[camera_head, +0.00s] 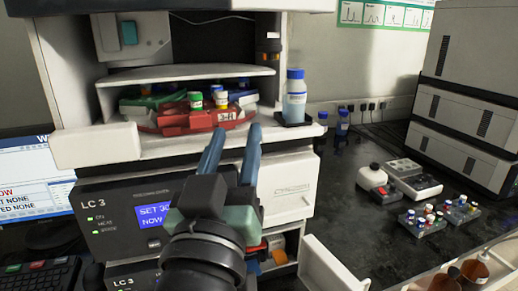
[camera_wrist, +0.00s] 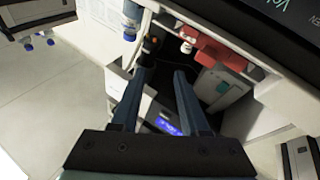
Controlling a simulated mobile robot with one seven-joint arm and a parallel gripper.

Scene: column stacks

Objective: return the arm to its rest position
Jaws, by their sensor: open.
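My gripper (camera_head: 232,150) is in front of the instrument stack (camera_head: 165,205), its two blue fingers apart and pointing up toward the open shelf. Nothing shows between the fingers. In the wrist view my gripper (camera_wrist: 163,85) is also open and empty, with the stack tilted behind it. My dark arm runs down to the lower edge of the head view. It hides part of the stack's front panel.
A red tray (camera_head: 175,122) with capped vials sits on the shelf. A blue-capped bottle (camera_head: 294,98) stands at the shelf's right. An open drawer (camera_head: 330,270) juts out low. Vial racks (camera_head: 425,218) and grey units (camera_head: 465,100) stand on the dark bench (camera_head: 345,215).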

